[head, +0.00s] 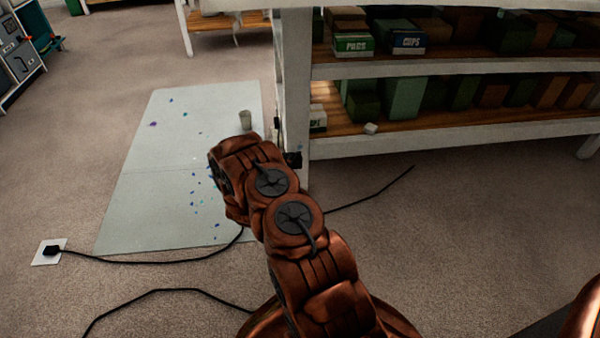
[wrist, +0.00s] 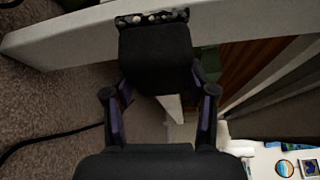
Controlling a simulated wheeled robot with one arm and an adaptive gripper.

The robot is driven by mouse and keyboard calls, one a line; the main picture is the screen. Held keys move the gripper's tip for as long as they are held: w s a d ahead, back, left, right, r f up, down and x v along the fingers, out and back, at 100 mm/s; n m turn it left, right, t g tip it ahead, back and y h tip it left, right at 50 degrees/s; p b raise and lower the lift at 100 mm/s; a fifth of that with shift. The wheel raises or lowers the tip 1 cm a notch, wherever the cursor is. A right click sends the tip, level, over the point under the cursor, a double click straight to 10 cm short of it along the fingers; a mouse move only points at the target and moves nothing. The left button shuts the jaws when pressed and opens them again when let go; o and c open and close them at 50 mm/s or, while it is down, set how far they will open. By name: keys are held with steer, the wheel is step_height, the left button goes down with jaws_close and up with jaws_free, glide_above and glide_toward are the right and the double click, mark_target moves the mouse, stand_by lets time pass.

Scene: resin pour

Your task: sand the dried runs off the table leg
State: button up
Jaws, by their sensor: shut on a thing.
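The white table leg (head: 293,90) stands upright at the corner of the shelved table in the head view; it crosses the top of the wrist view (wrist: 70,42). My gripper (wrist: 158,85) is shut on a black sanding block (wrist: 155,58). The block's far edge, a dark strip with pale specks, lies over the leg in the wrist view; I cannot tell whether it touches. In the head view my arm hides most of the gripper and block beside the leg's lower part. A tiny blue spot shows low on the leg; other runs are not clear.
A black cord (head: 160,262) runs from a floor socket (head: 49,252). Shelves of boxes (head: 405,98) stand right. Carpet is open at left.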

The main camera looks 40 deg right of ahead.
mark_target(296, 167)
steer(key=shift+m+g+h, duration=0.6)
steer(key=shift+m, duration=0.1)
steer(key=d+b, duration=0.2)
steer(key=d+f+b, duration=0.1)
steer(key=d, duration=0.1)
steer(key=shift+s, duration=0.35)
steer(key=shift+w+d+r+b, duration=0.15)
steer(key=shift+w+d+b, duration=0.25)
steer(key=shift+w+b, duration=0.2)
steer(key=shift+w+d, duration=0.5)
steer(key=shift+w, duration=0.2)
steer(key=shift+s+d+p, duration=0.55)
steer(key=shift+s+d, duration=0.7)
steer(key=shift+d, duration=0.25)
